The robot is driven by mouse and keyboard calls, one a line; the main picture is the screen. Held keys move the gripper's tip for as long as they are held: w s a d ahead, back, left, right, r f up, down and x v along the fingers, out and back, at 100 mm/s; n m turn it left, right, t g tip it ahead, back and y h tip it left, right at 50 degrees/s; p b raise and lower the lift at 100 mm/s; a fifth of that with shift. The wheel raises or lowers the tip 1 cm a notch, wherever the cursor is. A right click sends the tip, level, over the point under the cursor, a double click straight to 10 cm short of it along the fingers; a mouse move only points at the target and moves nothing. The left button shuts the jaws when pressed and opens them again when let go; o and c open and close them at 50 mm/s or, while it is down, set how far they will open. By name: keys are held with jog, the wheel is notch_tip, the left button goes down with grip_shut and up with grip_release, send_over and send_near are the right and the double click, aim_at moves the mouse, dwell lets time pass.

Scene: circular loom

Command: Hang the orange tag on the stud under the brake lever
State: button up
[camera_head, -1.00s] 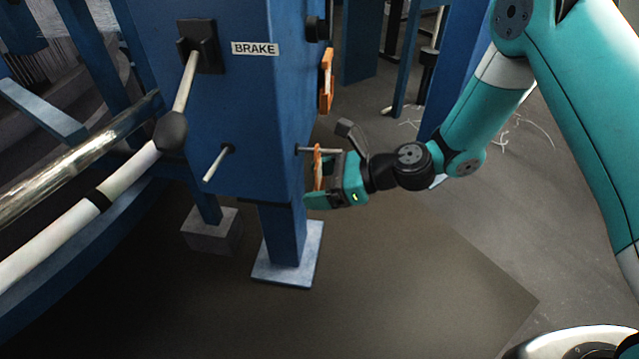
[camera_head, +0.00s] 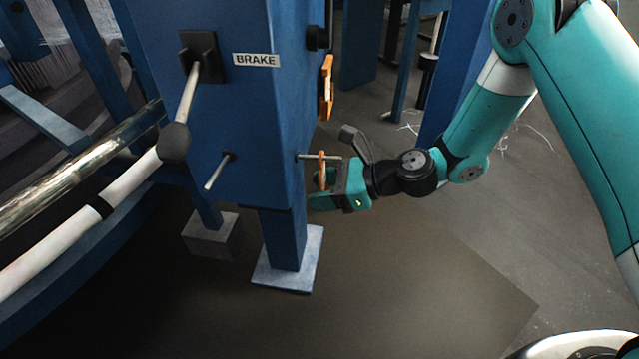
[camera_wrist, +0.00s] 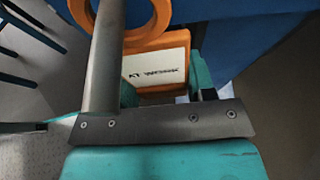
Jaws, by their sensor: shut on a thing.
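The brake lever (camera_head: 190,92) is on the front face of the blue post (camera_head: 245,130), left of the BRAKE label. A bare metal stud (camera_head: 217,172) sticks out of the front face below it. Another stud (camera_head: 306,156) sticks out of the post's right side. My gripper (camera_head: 325,190) is at this side stud, shut on an orange tag (camera_head: 322,168). The tag's ring (camera_wrist: 162,15) and white label (camera_wrist: 158,68) show in the wrist view.
A second orange tag (camera_head: 326,90) hangs on the post's right side, above my gripper, below a black knob (camera_head: 318,38). A white bar (camera_head: 45,245) and a shiny roller (camera_head: 80,165) lie at the left. The floor (camera_head: 400,270) right of the post's foot is clear.

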jog(key=shift+d+r, duration=0.15)
jog(key=shift+d, duration=0.15)
jog(key=shift+s+d+r+p, duration=0.1)
jog(key=shift+s+d+p, duration=0.2)
jog(key=shift+d, duration=0.5)
jog(key=shift+s+d+r+p, duration=0.1)
jog(key=shift+d+p, duration=0.3)
jog(key=shift+d, duration=0.35)
jog(key=shift+s+d+r+p, duration=0.15)
jog(key=shift+d+p, duration=0.2)
jog(key=shift+d, duration=0.45)
jog(key=shift+f, duration=0.1)
